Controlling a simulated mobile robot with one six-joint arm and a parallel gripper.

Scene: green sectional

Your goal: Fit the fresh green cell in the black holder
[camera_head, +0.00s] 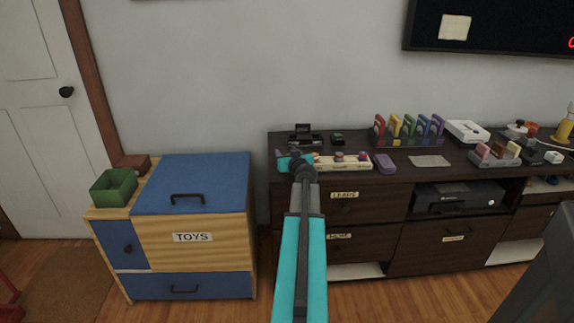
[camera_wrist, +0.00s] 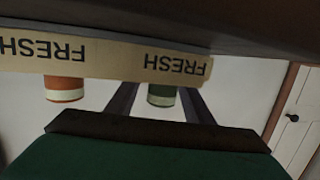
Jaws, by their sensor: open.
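In the wrist view, which is upside down, a green cell (camera_wrist: 162,95) with a pale band shows at a tan strip (camera_wrist: 105,58) labelled FRESH. My gripper (camera_wrist: 160,105) is open, with its dark fingers on either side of the green cell; I cannot tell whether they touch it. In the head view, my gripper (camera_head: 296,160) is over the left end of the tan cell rack (camera_head: 345,166) and hides that part; the green cell cannot be made out there. A black holder (camera_head: 304,139) with a raised back part stands on the dresser just behind my gripper.
An orange cell (camera_wrist: 64,88) is beside the green one. A small dark green item (camera_head: 338,138) stands right of the holder. A purple item (camera_head: 385,164) lies right of the rack. A file rack (camera_head: 407,143) is farther right. A blue-topped toy chest (camera_head: 190,175) stands left of the dresser.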

